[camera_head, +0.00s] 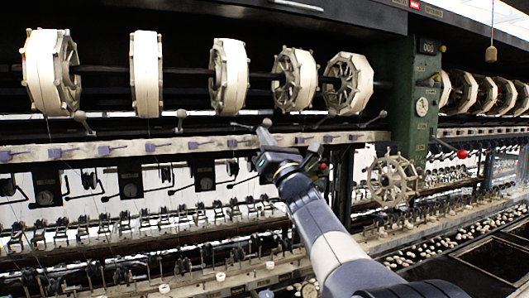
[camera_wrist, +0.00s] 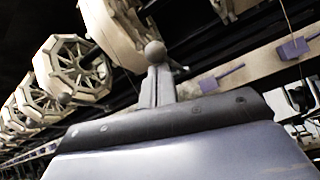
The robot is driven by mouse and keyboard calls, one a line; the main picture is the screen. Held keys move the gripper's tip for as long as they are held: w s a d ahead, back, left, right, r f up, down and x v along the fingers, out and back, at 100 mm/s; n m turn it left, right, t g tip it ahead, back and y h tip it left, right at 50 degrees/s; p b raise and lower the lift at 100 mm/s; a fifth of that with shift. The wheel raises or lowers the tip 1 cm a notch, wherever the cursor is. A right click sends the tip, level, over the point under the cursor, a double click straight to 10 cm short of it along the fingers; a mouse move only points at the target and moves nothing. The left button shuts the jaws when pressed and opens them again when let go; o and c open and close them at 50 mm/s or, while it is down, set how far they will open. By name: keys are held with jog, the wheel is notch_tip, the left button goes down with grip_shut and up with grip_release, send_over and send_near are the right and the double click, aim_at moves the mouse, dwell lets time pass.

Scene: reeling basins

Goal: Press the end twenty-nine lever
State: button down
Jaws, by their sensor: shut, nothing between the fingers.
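Several grey ball-ended levers stand along the pale rail (camera_head: 110,148) under the reels in the head view. One lever (camera_head: 267,122) has its ball right at the tips of my gripper (camera_head: 264,133). In the wrist view the ball of this lever (camera_wrist: 155,51) shows just beyond the closed fingers of my gripper (camera_wrist: 156,84). I cannot tell whether they touch. My gripper is shut and empty. Other levers stand to the left (camera_head: 180,118) and to the right (camera_head: 382,115). No number is readable, so I cannot tell which lever is end twenty-nine.
Large pale reels (camera_head: 229,76) hang above the rail. A green post (camera_head: 411,105) with a gauge stands right of my arm, with a small pale wheel (camera_head: 391,180) below it. Purple clips (camera_head: 54,153) sit along the rail. Rows of small metal fittings fill the area below.

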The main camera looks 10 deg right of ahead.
jog(key=b+v, duration=0.5)
jog(key=v, duration=0.5)
jog(key=shift+s, duration=0.35)
jog(key=shift+w, duration=0.1)
jog(key=w+a+r+t+p, duration=0.1)
jog(key=w+a+r+p, duration=0.1)
jog(key=w+p, duration=0.6)
jog(key=shift+w+a+r+n+y, duration=0.3)
jog(key=shift+w+a+r+y, duration=0.15)
jog(key=shift+r, duration=0.1)
jog(key=shift+r, duration=0.1)
dwell(0.3)
